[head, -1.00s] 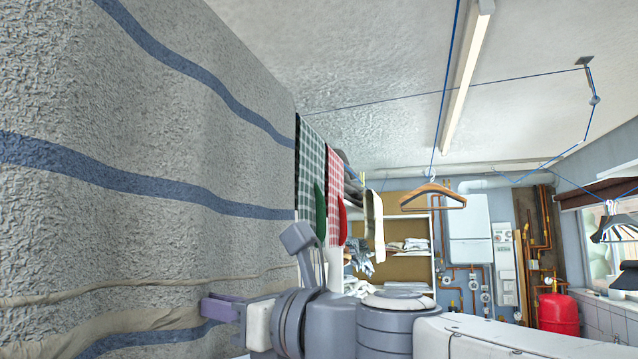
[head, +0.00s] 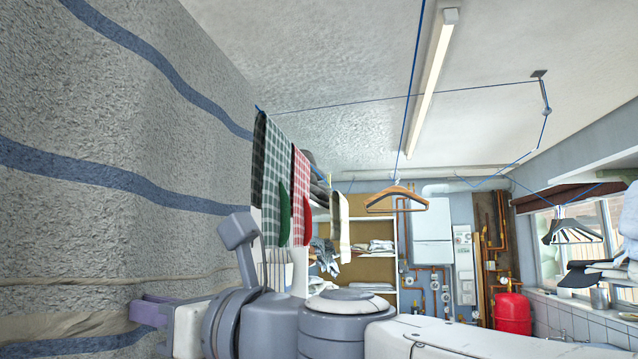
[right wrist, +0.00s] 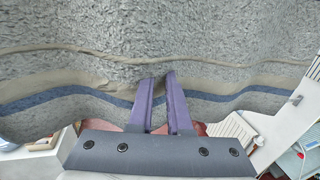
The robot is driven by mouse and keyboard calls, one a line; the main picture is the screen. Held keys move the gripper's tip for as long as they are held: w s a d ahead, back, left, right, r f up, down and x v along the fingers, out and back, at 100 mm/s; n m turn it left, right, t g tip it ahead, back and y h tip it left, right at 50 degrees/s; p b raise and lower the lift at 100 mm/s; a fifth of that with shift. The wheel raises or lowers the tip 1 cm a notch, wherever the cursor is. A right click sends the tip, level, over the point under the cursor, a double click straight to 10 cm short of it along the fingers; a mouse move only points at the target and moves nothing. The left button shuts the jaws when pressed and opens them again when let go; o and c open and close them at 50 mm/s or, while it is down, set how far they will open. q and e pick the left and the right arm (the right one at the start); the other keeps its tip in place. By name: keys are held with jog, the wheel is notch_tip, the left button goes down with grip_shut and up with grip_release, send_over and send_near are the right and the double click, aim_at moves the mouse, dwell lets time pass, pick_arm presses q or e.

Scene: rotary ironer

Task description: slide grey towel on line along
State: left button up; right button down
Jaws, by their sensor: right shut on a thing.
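The grey towel (head: 130,120) with blue stripes hangs large and close along the left of the head view. Its lower hem also fills the top of the right wrist view (right wrist: 160,50). My right gripper (head: 140,312) is at the towel's lower part, with its purple fingers shut on the cloth near the blue stripe. In the right wrist view the fingers (right wrist: 160,100) point up into the towel, close together. The part of the blue line (head: 330,107) that carries the grey towel is hidden. My left gripper is not in view.
A green checked towel (head: 273,165) and a red checked one (head: 299,195) hang beyond the grey towel. A wooden hanger (head: 397,199) hangs from a line at the centre. Shelves (head: 370,269) and a red tank (head: 513,313) stand farther back.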

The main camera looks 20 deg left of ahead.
aim_at(89, 312)
jog(key=shift+s+d, duration=0.2)
jog(key=shift+s, duration=0.65)
jog(key=shift+s+d, duration=0.2)
jog(key=shift+s, duration=0.6)
jog(key=shift+s+d+f+b, duration=0.1)
jog(key=shift+s+b, duration=0.25)
jog(key=shift+s, duration=0.15)
jog(key=c, duration=0.8)
grip_release()
jog(key=shift+d, duration=3)
